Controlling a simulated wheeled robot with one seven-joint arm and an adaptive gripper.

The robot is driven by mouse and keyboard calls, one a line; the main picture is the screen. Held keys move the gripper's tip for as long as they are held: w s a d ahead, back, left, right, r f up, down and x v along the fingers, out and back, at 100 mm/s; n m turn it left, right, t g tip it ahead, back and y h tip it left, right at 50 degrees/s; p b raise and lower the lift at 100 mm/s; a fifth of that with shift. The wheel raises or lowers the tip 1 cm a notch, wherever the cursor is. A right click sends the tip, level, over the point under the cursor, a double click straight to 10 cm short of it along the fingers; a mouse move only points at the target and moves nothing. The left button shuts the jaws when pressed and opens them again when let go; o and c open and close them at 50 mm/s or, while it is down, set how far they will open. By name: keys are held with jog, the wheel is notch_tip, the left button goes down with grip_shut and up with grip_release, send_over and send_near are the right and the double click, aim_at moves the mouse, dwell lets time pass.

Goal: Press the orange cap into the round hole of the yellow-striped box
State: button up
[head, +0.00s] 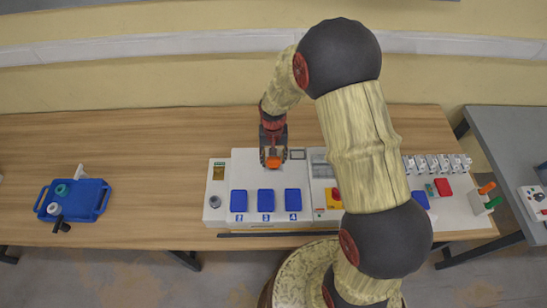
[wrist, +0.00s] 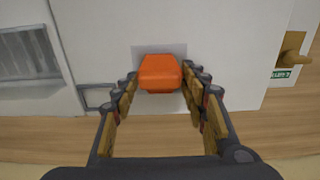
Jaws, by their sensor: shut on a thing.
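My gripper (head: 272,148) is over the white panel (head: 243,170) on the wooden table, pointing down. In the wrist view, the orange cap (wrist: 160,72) sits between the fingertips of my gripper (wrist: 160,88), which are shut on it. The cap also shows as a small orange patch under the gripper in the head view (head: 273,162). A pale grey square patch lies behind the cap on the white surface. Whether the cap touches that surface I cannot tell. I cannot make out a yellow-striped box or a round hole in either view.
Several blue numbered covers, one of them in the middle (head: 266,200), line the panel's front. A red button on a yellow plate (head: 333,199) is to their right, partly behind my arm. A blue tray (head: 86,200) stands far left. The table between tray and panel is clear.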

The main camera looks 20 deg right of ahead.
jog(key=o, duration=1.2)
jog(key=shift+f, duration=0.1)
jog(key=shift+c, duration=0.2)
notch_tip(320, 180, up, 19)
jog(key=p, duration=0.4)
jog(key=shift+p, duration=0.3)
